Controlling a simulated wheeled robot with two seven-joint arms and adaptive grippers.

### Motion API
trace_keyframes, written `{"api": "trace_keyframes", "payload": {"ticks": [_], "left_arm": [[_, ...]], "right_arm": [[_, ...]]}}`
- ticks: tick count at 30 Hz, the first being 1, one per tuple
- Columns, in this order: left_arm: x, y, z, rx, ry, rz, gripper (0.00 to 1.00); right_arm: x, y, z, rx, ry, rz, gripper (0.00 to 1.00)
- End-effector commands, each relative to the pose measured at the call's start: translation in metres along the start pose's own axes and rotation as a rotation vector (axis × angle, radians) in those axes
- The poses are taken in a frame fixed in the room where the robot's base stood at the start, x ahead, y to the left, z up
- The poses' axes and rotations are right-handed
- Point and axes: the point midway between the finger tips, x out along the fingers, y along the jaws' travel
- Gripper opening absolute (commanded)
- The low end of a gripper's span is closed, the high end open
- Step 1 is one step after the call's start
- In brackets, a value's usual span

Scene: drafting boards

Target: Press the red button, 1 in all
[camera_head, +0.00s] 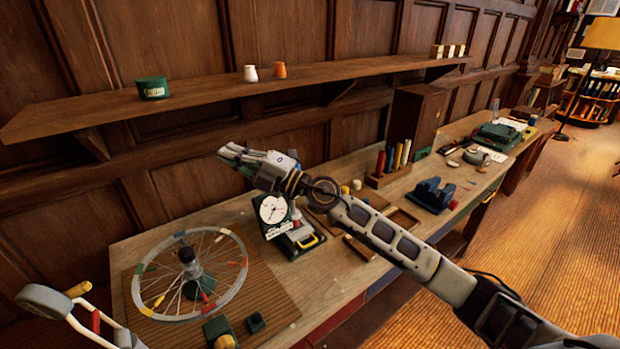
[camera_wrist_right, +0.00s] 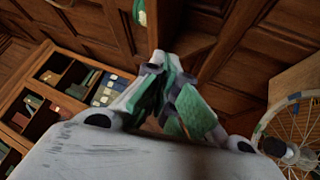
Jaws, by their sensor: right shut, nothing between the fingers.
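My right gripper (camera_head: 232,156) is raised above the workbench in the head view, pointing left toward the wall. Its fingers are shut and empty. In the wrist view its green-padded fingertips (camera_wrist_right: 172,75) come together with nothing between them. Below the wrist, on the bench, stands a small device with a white round dial (camera_head: 272,209). A small red spot (camera_head: 297,224), perhaps the red button, shows beside the dial; it is too small to be sure. The gripper is well above it and to its left, not touching.
A spoked wheel (camera_head: 228,288) lies on a mat at the bench's left. A wall shelf (camera_head: 210,92) with small pots runs behind the gripper.

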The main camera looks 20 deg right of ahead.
Motion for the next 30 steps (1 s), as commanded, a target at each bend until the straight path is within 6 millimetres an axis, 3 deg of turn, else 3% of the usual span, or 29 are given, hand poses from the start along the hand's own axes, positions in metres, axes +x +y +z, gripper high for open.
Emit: {"api": "trace_keyframes", "payload": {"ticks": [14,23,30], "left_arm": [[0.000,0.001,-0.001,0.000,0.001,0.001,0.40],[0.000,0.001,-0.001,0.000,0.001,0.001,0.40],[0.000,0.001,0.000,0.000,0.000,0.001,0.40]], "right_arm": [[0.004,-0.025,0.016,-0.235,0.143,-0.296,0.00],[-0.010,-0.038,0.050,-0.365,0.164,-0.512,0.00],[-0.030,-0.040,0.089,-0.454,0.139,-0.696,0.00]]}}
